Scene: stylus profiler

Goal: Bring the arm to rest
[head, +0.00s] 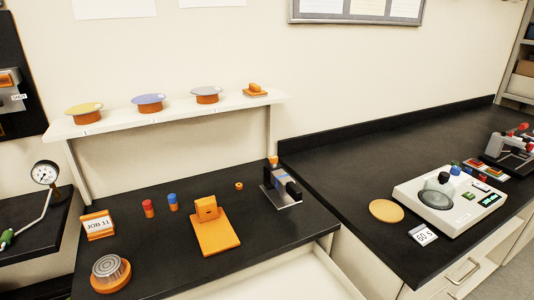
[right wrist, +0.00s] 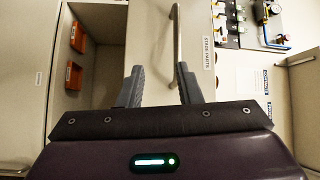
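Behind the fingers are a pale cabinet front and a long metal handle (right wrist: 176,45). Neither of my grippers shows in the head view, and my left gripper is in no view. Which arm the task means cannot be told from the frames. A small black and grey device (head: 281,187) with an orange top stands at the right end of the near black bench.
The near bench (head: 150,253) holds an orange stand (head: 214,236), a JOB 11 sign (head: 98,225), red and blue vials and a ridged metal disc (head: 108,268). A white instrument (head: 452,205) sits on the right bench. Several discs rest on the shelf (head: 180,110). Orange bins (right wrist: 77,37) show in a cabinet.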

